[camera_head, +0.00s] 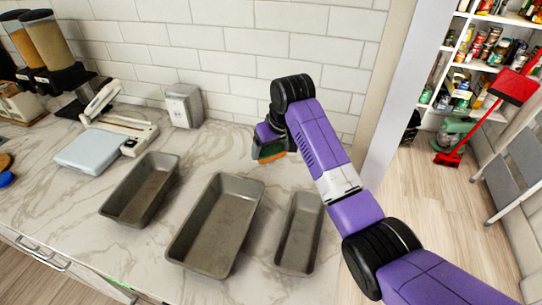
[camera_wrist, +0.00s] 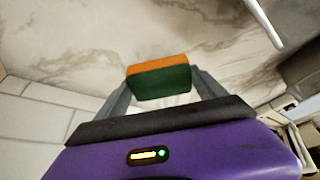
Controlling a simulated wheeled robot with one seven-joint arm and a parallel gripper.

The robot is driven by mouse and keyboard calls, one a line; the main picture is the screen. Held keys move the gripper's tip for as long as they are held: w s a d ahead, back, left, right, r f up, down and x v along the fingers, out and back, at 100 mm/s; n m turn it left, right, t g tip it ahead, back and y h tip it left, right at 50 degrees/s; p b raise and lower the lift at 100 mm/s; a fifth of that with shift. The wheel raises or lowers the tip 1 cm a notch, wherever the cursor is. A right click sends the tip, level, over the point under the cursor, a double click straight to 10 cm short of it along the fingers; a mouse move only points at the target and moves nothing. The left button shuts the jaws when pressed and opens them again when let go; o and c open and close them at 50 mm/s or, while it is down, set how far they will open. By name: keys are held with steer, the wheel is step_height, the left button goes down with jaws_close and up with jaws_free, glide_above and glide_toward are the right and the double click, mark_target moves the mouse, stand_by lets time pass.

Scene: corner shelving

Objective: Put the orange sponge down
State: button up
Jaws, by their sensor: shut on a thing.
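The orange sponge (camera_wrist: 158,80) is a block with an orange layer and a dark green layer. In the wrist view it sits between the two grey fingers of my gripper (camera_wrist: 160,92), which is shut on it. In the head view the sponge (camera_head: 270,156) shows under my gripper (camera_head: 268,148), near the back of the marble counter (camera_head: 200,150). The gripper's fingers are mostly hidden there by my wrist. I cannot tell whether the sponge touches the counter.
Three grey metal loaf pans stand in front: left (camera_head: 142,190), middle (camera_head: 215,225) and right (camera_head: 299,233). A scale (camera_head: 93,150), a small metal box (camera_head: 184,105) and dispensers (camera_head: 50,50) stand to the left. A tiled wall (camera_head: 230,50) rises behind.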

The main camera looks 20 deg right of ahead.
mark_target(271, 157)
steer(key=shift+f, duration=1.9)
steer(key=shift+f, duration=0.15)
steer(key=o, duration=1.1)
steer(key=shift+o, duration=0.2)
steer(key=v, duration=1.2)
steer(key=shift+s, duration=0.1)
